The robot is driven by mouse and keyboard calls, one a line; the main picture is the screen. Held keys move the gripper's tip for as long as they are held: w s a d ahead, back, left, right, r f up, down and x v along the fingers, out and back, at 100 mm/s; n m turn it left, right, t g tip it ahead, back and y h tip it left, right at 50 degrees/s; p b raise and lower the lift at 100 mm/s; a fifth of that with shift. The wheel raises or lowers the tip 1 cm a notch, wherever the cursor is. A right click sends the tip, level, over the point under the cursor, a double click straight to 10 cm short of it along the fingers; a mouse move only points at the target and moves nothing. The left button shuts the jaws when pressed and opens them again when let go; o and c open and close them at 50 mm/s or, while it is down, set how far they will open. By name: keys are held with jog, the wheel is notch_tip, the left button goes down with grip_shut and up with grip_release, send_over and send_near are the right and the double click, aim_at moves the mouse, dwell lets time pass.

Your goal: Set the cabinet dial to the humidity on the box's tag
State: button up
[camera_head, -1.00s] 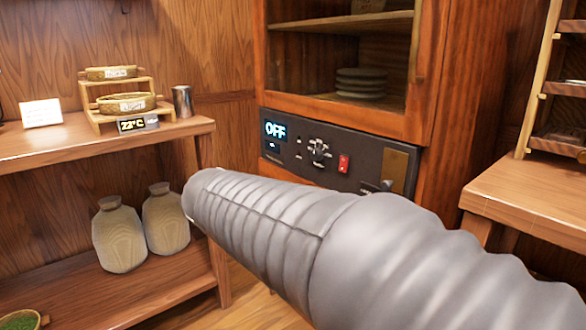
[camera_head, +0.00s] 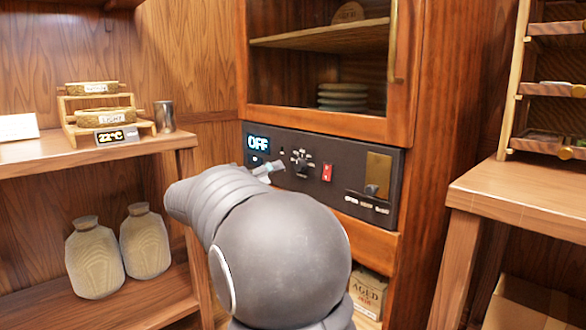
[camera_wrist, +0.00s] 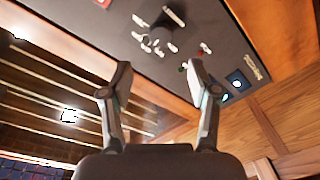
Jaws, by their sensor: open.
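The dial's marks are too small to read. A box (camera_head: 368,292) with "AGED" printed on it stands low under the cabinet, partly behind my arm; no humidity figure is legible. In the wrist view, my open, empty gripper (camera_wrist: 160,80) faces the panel's edge, with the dial (camera_wrist: 165,20) beyond its fingertips. In the head view, my gripper (camera_head: 268,168) is mostly hidden by my arm, left of the dial.
A slotted lever plate (camera_head: 378,175) is right of the switch. A wooden table (camera_head: 520,195) stands at the right.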

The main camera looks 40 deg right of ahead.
aim_at(297, 166)
jog(key=d, duration=0.3)
jog(key=w+d, duration=0.1)
jog(key=d, duration=0.5)
jog(key=shift+w+d, duration=0.1)
jog(key=shift+w, duration=0.15)
jog(key=c, duration=1.2)
jog(key=shift+o, duration=0.2)
